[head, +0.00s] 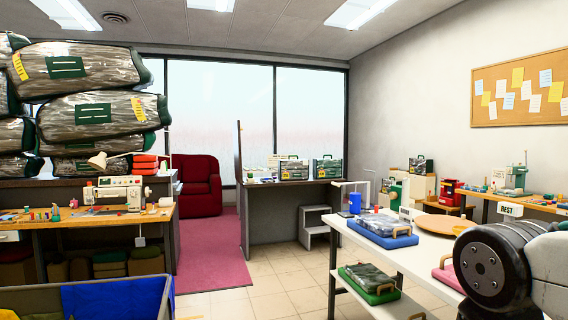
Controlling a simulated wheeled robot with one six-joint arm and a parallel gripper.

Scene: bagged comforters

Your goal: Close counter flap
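The counter flap (239,152) seems to be the thin dark panel standing upright, seen almost edge-on, at the left end of the right-hand counter (290,215). The gap between this counter and the left-hand counter (70,186) is open, with a pink-red carpet (212,250) running through it. The flap's hinge and any handle are too small to make out. Part of my arm shows at the lower right, well apart from the flap. My gripper is outside the view.
Tall bagged comforters (80,110) are stacked at the left above a sewing table (90,220). A blue-lined bin (110,298) is at the lower left. A white table (400,262) stands at right; grey steps (315,228) are behind it. Tiled floor in the middle is clear.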

